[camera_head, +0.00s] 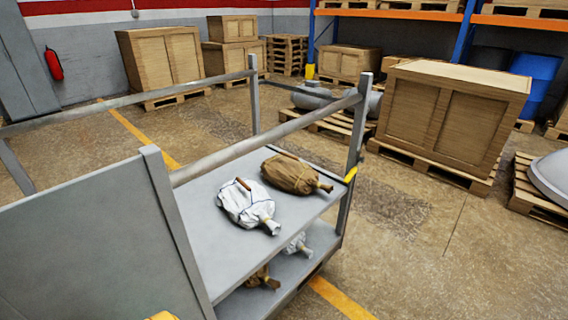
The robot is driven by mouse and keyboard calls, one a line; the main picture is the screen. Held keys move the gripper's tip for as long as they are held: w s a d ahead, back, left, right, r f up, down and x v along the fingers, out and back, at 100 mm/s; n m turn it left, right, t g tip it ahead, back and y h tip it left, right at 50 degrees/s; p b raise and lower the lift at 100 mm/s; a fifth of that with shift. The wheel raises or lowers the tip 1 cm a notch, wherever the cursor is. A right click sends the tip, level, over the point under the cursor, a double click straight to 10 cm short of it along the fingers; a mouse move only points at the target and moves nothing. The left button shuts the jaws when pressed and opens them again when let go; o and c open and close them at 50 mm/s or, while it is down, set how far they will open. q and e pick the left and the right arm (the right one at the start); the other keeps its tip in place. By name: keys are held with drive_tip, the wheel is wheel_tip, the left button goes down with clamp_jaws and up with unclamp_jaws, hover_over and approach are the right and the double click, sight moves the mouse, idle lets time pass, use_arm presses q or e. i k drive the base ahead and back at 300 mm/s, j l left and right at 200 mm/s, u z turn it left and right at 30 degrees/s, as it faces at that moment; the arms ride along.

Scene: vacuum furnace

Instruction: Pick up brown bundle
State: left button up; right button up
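A brown bundle (290,174) lies on the upper shelf of a grey metal cart (205,215), near the shelf's far right end. Its tied neck points right. A white bundle (246,204) with a brown stick-like piece on it lies just left of and nearer than the brown one. On the lower shelf another brown bundle (262,279) and another white bundle (298,244) are partly hidden by the upper shelf. Neither of my grippers can be made out in the view.
The cart's rails (270,138) and posts stand around the upper shelf. Large wooden crates (452,115) on pallets stand behind and to the right. A grey dome-shaped part (552,172) rests on a pallet at the right edge. The floor right of the cart is clear.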

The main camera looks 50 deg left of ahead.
sight(289, 174)
drive_tip(key=i+u, duration=0.15)
drive_tip(key=i, duration=0.55)
drive_tip(key=i+l+u, duration=0.15)
drive_tip(key=i, duration=0.6)
